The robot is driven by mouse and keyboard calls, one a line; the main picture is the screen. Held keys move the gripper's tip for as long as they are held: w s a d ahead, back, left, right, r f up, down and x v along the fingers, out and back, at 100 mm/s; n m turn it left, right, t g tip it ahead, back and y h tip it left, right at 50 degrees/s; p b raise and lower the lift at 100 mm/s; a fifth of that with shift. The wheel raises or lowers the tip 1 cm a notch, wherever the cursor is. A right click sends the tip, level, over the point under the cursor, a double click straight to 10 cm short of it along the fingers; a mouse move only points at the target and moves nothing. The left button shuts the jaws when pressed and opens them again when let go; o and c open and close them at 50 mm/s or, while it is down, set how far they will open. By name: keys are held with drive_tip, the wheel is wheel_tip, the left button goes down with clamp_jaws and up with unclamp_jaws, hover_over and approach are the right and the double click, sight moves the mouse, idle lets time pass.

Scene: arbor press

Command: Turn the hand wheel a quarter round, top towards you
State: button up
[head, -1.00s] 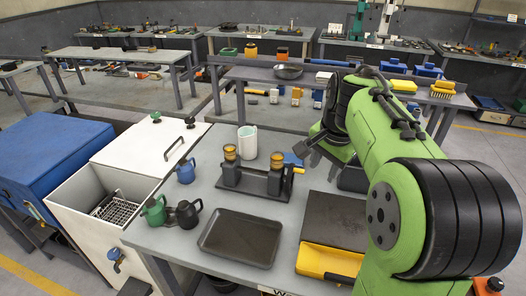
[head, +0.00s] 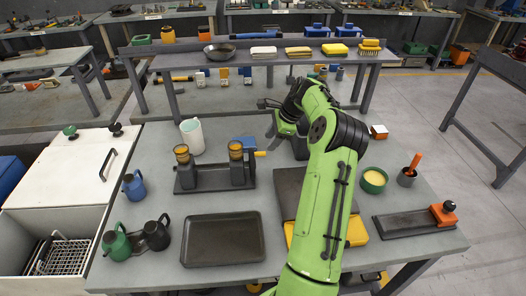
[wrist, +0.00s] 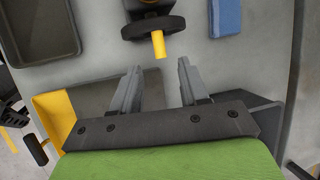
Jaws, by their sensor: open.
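The hand wheel (wrist: 150,28) is a dark disc at the top of the wrist view. A yellow handle (wrist: 158,45) sticks out from it towards my gripper. In the head view, the yellow handle (head: 260,154) shows at the right end of a black stand (head: 213,178) with two amber-topped posts. My gripper (wrist: 160,82) is open and empty. Its two grey fingers point at the wheel, with the handle a little ahead of the gap, apart from both. In the head view my gripper (head: 271,125) is just behind and right of the stand, its fingertips partly unclear.
A white jug (head: 192,137) and a blue block (head: 244,141) stand near the stand; the blue block also shows right of the wheel in the wrist view (wrist: 226,18). A dark tray (head: 222,240) lies in front. A yellow bin (head: 357,231) is partly behind my arm.

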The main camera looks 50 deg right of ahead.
sight(265, 153)
drive_tip(key=x, duration=0.6)
drive_tip(key=shift+f, duration=0.2)
clamp_jaws()
